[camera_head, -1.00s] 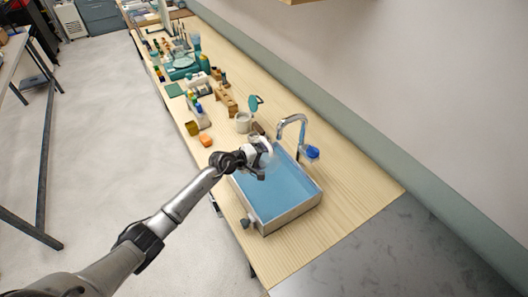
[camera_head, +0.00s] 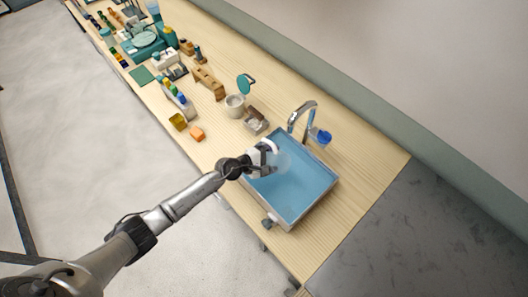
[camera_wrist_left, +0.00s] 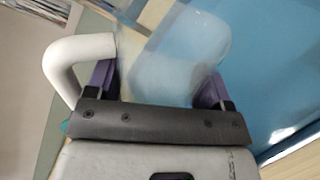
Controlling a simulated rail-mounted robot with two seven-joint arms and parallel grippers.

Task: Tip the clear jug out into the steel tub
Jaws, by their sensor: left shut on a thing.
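My left gripper (camera_head: 264,160) is over the left edge of the steel tub (camera_head: 313,206), which has a blue inside. It is shut on the clear jug (camera_head: 282,162), a faint see-through shape at the tub's upper left corner. In the left wrist view the jug (camera_wrist_left: 178,55) shows between the two purple fingers, with the blue tub floor to its right. A white curved piece (camera_wrist_left: 75,58) stands outside the left finger; I cannot tell if it is the jug's handle. The jug's tilt and contents are unclear. My right gripper is out of view.
A chrome tap (camera_head: 300,112) arches at the tub's far edge, with a blue item (camera_head: 321,136) beside it. A white mug (camera_head: 235,105), a wooden rack (camera_head: 208,83) and an orange block (camera_head: 197,134) stand further up the bench. Bare bench lies right of the tub.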

